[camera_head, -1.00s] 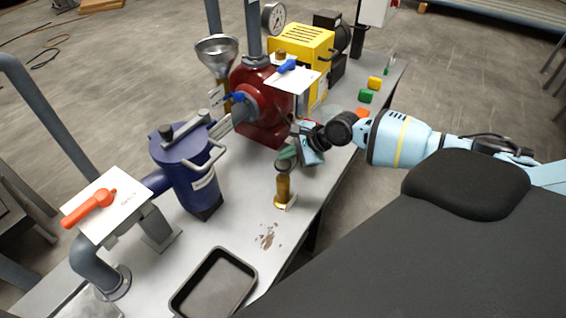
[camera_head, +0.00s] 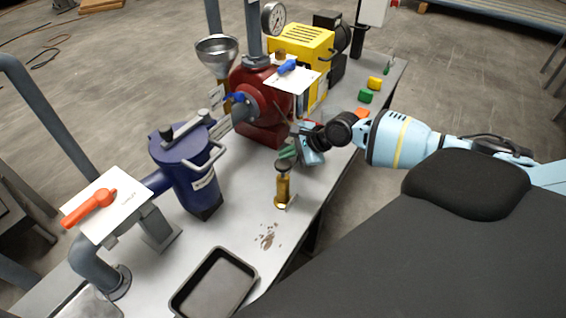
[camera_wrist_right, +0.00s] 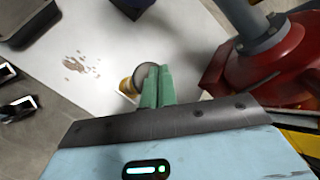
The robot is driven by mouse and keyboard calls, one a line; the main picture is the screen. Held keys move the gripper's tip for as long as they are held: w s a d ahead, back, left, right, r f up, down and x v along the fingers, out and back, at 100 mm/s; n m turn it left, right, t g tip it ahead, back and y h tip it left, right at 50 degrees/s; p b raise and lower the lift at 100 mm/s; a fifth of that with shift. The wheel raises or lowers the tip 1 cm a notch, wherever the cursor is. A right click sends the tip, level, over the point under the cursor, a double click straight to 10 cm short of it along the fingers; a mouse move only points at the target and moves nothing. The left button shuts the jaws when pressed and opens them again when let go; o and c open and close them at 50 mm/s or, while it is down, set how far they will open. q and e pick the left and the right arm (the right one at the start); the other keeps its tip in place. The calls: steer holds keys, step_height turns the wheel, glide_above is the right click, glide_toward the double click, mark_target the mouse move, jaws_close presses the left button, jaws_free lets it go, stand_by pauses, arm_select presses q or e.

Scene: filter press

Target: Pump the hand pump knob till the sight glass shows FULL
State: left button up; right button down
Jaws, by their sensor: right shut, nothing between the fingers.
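The hand pump (camera_head: 283,187) is a small brass cylinder standing upright on the bench, with a dark round knob (camera_head: 283,165) on top. My right gripper (camera_head: 286,152) is shut and empty, with its green fingertips just above and behind the knob. In the right wrist view the shut green fingers (camera_wrist_right: 157,84) overlap the edge of the grey knob (camera_wrist_right: 146,72). I cannot tell whether they touch it. The brass pump body (camera_wrist_right: 127,87) shows beside it. I cannot make out the sight glass or its reading. My left gripper is not in view.
A red pump housing (camera_head: 262,128) stands behind my right gripper, and a blue filter vessel (camera_head: 186,170) stands to the left. A black tray (camera_head: 252,264) and a brown spill (camera_head: 267,237) lie in front. A red-handled valve (camera_head: 92,207) is at the left.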

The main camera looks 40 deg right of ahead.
mark_target(289, 165)
steer(key=shift+f, duration=0.3)
steer(key=shift+f, duration=0.5)
stand_by(0.6)
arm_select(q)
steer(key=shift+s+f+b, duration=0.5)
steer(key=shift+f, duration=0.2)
arm_select(e)
steer(key=shift+s+f, duration=0.1)
steer(key=shift+f, duration=1.5)
stand_by(0.7)
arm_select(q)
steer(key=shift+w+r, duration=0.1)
arm_select(e)
steer(key=shift+r, duration=0.15)
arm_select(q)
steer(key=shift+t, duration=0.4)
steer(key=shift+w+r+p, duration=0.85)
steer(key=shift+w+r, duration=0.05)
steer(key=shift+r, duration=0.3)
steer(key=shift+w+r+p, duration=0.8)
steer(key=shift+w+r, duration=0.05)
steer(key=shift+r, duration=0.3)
arm_select(e)
steer(key=shift+r, duration=2.3)
